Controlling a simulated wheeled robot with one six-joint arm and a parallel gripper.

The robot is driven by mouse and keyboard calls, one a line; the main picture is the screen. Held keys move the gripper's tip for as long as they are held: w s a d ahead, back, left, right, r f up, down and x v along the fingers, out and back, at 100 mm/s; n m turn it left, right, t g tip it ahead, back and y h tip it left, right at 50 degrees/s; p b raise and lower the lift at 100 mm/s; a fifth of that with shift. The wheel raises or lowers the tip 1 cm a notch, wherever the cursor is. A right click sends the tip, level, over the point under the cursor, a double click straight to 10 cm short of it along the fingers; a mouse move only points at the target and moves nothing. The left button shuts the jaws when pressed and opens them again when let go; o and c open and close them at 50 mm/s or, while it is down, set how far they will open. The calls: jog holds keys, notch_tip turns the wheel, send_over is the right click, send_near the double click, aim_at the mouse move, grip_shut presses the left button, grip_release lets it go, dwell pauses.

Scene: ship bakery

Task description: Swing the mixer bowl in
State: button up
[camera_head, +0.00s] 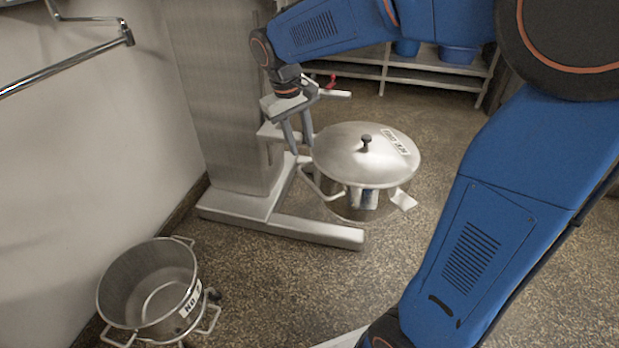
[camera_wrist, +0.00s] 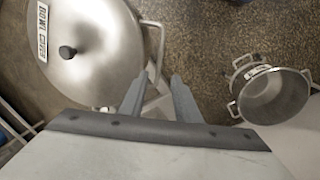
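The mixer bowl (camera_head: 345,205) hangs beside the mixer's column, with a round metal lid (camera_head: 350,150) on it. The lid has a dark knob and a white label; it also shows in the wrist view (camera_wrist: 100,55). A bent metal handle (camera_head: 318,190) sticks out from the bowl's left side and shows in the wrist view (camera_wrist: 160,45). My gripper (camera_head: 301,147) points down just left of the lid, near that handle. Its fingers (camera_wrist: 158,82) are apart, with pale metal visible behind the gap. I cannot tell whether they touch the handle.
The mixer column (camera_head: 215,90) stands behind on a low metal base (camera_head: 290,228). An open metal bowl (camera_head: 120,295) with handles and a label is at the lower left. A wall rail (camera_head: 70,72) is upper left. A shelf (camera_head: 425,62) with blue containers stands behind.

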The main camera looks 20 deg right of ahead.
aim_at(311, 183)
jog(key=d+f, duration=0.1)
jog(key=f, duration=0.8)
jog(key=d+f, duration=0.1)
jog(key=f, duration=0.4)
jog(key=shift+w+d, duration=0.3)
jog(key=shift+d, duration=0.05)
grip_shut()
